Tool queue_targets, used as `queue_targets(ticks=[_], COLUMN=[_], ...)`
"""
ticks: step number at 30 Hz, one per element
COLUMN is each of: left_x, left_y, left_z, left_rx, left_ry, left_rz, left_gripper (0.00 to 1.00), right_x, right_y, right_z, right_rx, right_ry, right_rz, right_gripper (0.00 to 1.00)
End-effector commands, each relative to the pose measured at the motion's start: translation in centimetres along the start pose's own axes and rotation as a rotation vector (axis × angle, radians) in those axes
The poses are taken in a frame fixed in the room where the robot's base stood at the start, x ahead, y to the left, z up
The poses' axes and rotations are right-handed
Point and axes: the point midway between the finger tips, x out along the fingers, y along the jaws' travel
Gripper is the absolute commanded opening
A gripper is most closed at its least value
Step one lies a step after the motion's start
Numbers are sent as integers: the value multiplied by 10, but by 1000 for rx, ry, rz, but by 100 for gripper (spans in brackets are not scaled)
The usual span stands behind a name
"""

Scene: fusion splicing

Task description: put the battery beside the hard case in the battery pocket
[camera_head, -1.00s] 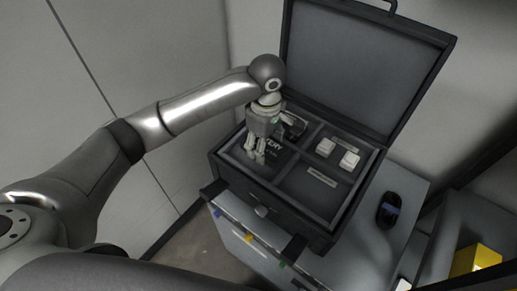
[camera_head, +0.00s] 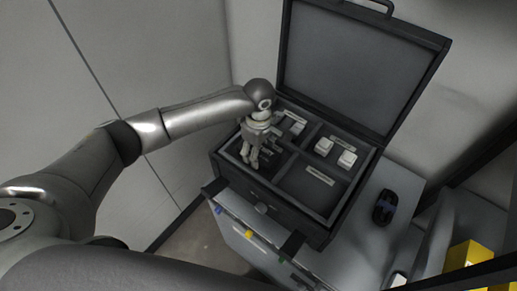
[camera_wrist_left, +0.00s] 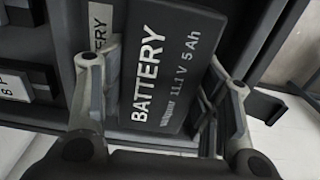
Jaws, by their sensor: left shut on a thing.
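My left gripper (camera_head: 250,159) is shut on the battery, low over the front-left pocket of the open hard case (camera_head: 262,205). In the left wrist view the battery (camera_wrist_left: 168,75) is a dark flat block marked "BATTERY 11.1 V 5 Ah". It lies tilted between the two fingers of the left gripper (camera_wrist_left: 163,85). A white "BATTERY" label (camera_wrist_left: 100,28) on the case shows just left of it. In the head view the gripper mostly hides the battery. I cannot tell whether it rests on the pocket floor. My right gripper is not in view.
The case lid (camera_head: 355,65) stands open at the back. Two white blocks (camera_head: 323,146) sit in the back-right pocket. The front-right pocket (camera_head: 310,190) looks empty. A dark device (camera_head: 385,207) lies on the cabinet top (camera_head: 360,235) to the right. Yellow boxes (camera_head: 468,256) are at lower right.

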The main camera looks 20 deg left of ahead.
Motion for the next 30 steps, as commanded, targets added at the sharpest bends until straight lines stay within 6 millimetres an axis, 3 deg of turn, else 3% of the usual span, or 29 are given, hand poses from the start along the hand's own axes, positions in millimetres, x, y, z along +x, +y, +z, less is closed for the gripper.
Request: queue_targets(ticks=[3, 14, 17, 30], left_x=[0, -3, -14, -102], left_y=[0, 0, 1, 1], left_z=[0, 0, 0, 0], left_rx=[0, 0, 0, 0], left_ry=[0, 1, 0, -1], left_rz=[0, 0, 3, 2], left_gripper=[66, 66, 66, 66], right_x=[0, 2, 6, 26], right_y=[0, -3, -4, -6], right_z=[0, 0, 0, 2], right_rx=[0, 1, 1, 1], right_ry=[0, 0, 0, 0], right_rz=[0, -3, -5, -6], right_gripper=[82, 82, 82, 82])
